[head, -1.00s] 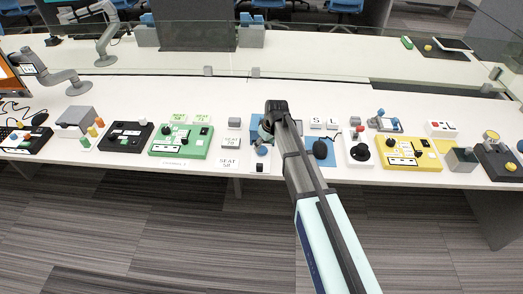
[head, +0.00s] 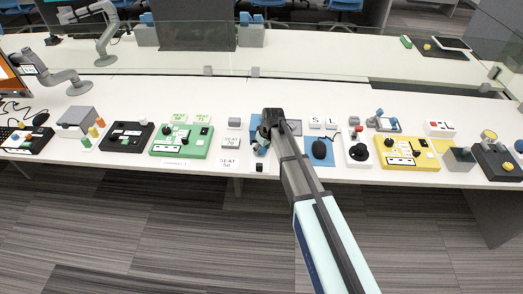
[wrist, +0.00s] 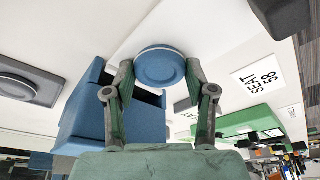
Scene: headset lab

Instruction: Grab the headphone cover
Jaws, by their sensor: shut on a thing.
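The headphone cover (wrist: 160,69), a round blue disc with a pale ring around its edge, is between the two fingertips of my gripper (wrist: 160,78) in the wrist view. The gripper is shut on it, with one finger at each side. In the head view my gripper (head: 272,124) is over the middle of the table, beside a blue piece (head: 255,121).
A blue open-topped box (wrist: 82,117) is close to the left finger in the wrist view. A "SEAT 58" card (head: 228,162) lies to the left. A green panel (head: 181,142) is farther left.

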